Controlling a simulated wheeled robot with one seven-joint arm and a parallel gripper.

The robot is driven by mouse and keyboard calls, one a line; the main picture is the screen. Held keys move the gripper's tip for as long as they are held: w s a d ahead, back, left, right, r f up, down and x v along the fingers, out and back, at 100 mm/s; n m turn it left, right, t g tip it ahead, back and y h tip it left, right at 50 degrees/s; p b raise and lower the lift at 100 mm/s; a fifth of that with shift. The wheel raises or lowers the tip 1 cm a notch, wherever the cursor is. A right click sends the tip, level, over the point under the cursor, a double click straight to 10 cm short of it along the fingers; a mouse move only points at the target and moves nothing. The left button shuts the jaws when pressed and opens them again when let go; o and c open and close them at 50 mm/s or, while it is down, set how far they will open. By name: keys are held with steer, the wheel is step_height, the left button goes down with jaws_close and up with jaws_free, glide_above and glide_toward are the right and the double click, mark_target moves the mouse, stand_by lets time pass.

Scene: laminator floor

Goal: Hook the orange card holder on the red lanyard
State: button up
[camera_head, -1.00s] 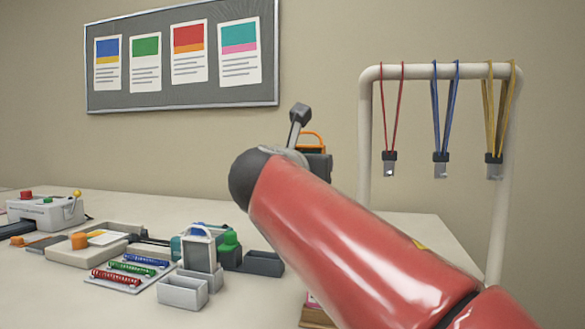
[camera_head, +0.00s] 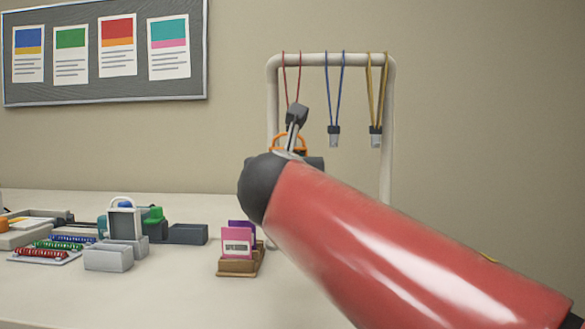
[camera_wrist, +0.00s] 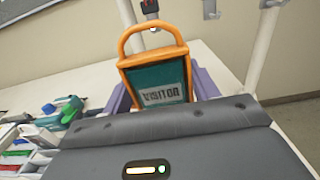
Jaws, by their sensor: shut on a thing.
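The orange card holder (camera_wrist: 155,75) has a loop at its top and a teal card reading "VISITOR" inside. My gripper (camera_wrist: 160,93) is shut on it, with purple-grey fingers at its sides in the wrist view. In the head view only the orange loop (camera_head: 288,137) shows behind my arm.
The white rack (camera_head: 385,110) also holds a blue lanyard (camera_head: 335,95) and a yellow lanyard (camera_head: 376,90) to the right. A wooden stand (camera_head: 240,264) with pink and purple cards is on the table. Grey bins (camera_head: 108,258) and coil trays stand at left.

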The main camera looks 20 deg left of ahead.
steer(key=f+p+x, duration=0.1)
steer(key=x, duration=0.7)
steer(key=shift+w+p, duration=0.15)
steer(key=shift+p, duration=0.15)
stand_by(0.5)
stand_by(0.6)
steer(key=o, duration=1.1)
steer(key=shift+c, duration=0.2)
steer(key=shift+d, duration=0.1)
